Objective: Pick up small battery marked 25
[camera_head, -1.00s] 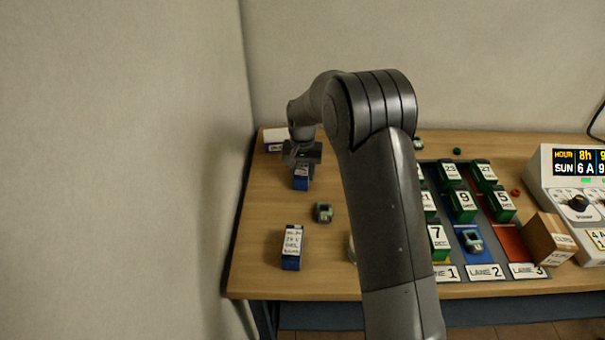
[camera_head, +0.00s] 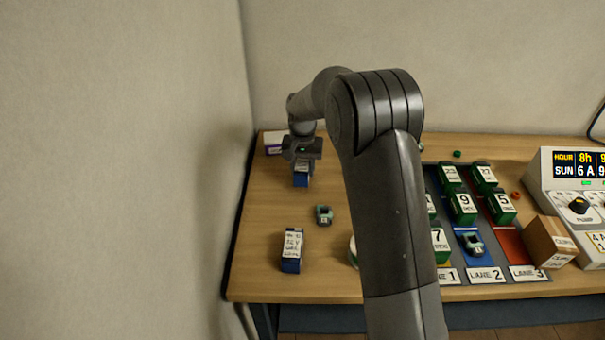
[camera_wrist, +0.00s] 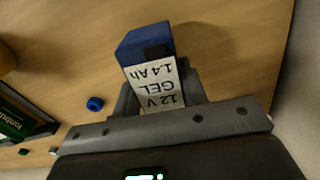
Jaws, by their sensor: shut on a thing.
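My gripper (camera_head: 302,160) is at the back left of the table, over a small blue battery (camera_head: 301,180). In the wrist view my gripper (camera_wrist: 158,92) is shut on this blue battery (camera_wrist: 146,40), with a finger on each side. Its white label reads 12 V GEL 1.4 Ah. I cannot tell whether it is clear of the table. Green batteries (camera_head: 463,204) stand in lanes on the right, several with white number labels such as 23, 27, 9, 5 and 7. I can read no 25; my arm hides part of the lanes.
Another blue battery (camera_head: 291,250) with a white label stands at the front left, near a small teal device (camera_head: 324,214). A white box (camera_head: 274,142) is behind my gripper. A cardboard box (camera_head: 548,239) and control panel (camera_head: 575,200) stand right. The wall is close on the left.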

